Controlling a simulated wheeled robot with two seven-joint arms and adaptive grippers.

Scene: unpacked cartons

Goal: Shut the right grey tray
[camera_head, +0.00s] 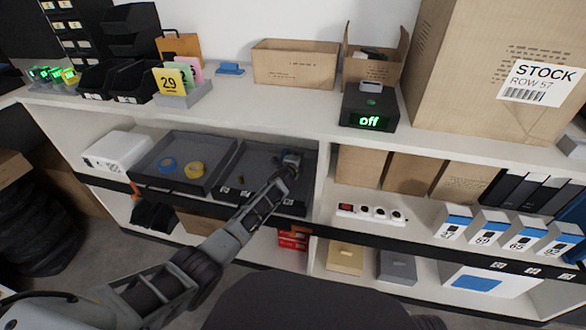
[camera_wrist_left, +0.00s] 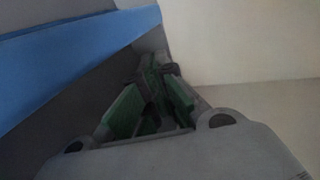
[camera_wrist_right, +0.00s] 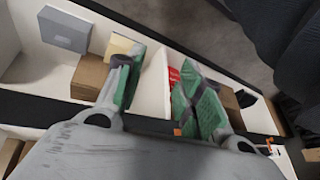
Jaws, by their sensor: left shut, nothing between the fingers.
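The right grey tray (camera_head: 228,188) is a dark, shallow tray on the shelf under the worktop. My right gripper (camera_wrist_right: 158,64) shows only in the right wrist view, fingers apart and empty, above the lower shelves.
A white box (camera_head: 115,150) stands at left. The partition (camera_head: 325,180) bounds the tray bay at right. A power strip (camera_head: 370,213) lies beyond it.

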